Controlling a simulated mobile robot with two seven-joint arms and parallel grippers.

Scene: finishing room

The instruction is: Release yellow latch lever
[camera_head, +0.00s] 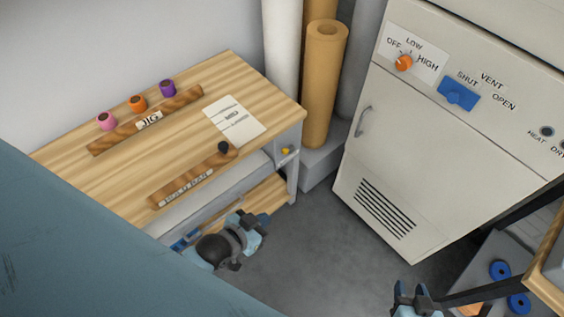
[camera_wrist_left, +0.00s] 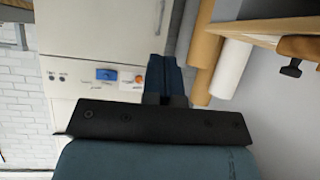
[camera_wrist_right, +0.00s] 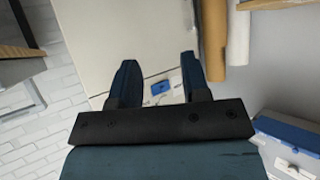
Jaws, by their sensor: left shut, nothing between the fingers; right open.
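The yellow latch lever (camera_head: 286,151) is a small yellow piece on the grey panel at the right end of the wooden bench. It is tiny in the head view, and I cannot make it out in either wrist view. My left gripper (camera_head: 258,223) is below and left of it in the picture, in front of the bench, apart from the lever. Its fingers are together and empty, as the left wrist view (camera_wrist_left: 165,77) shows. My right gripper (camera_head: 412,296) is at the bottom of the head view, far from the lever. It is open and empty in the right wrist view (camera_wrist_right: 159,78).
The bench top (camera_head: 110,170) holds a jig strip with coloured pieces, a paper sheet (camera_head: 236,121) and a labelled wooden bar (camera_head: 190,180). Tall rolls (camera_head: 325,90) stand behind. A cream cabinet (camera_head: 400,150) with a blue vent switch (camera_head: 459,94) is at right. Floor (camera_head: 310,240) between is clear.

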